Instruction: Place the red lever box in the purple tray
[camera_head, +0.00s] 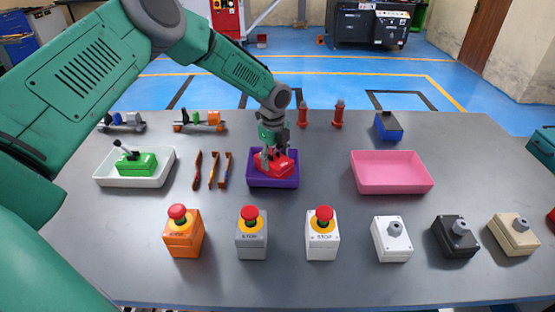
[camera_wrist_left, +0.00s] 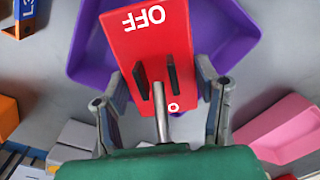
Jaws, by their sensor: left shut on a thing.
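The red lever box (camera_head: 275,164) is at the purple tray (camera_head: 259,182), within its outline in the head view. In the left wrist view the red lever box (camera_wrist_left: 143,35) shows its "OFF" marking and metal lever, with the purple tray (camera_wrist_left: 88,45) behind it. My left gripper (camera_head: 267,155) is shut on the box from above; its fingers also show in the left wrist view (camera_wrist_left: 163,105) on both sides of the box. Whether the box touches the tray floor cannot be told. My right gripper is not in view.
A white tray (camera_head: 102,174) with a green lever box (camera_head: 139,164) stands left, and an empty pink tray (camera_head: 391,186) right. Several stop-button boxes, including an orange one (camera_head: 183,236), and knob boxes line the front.

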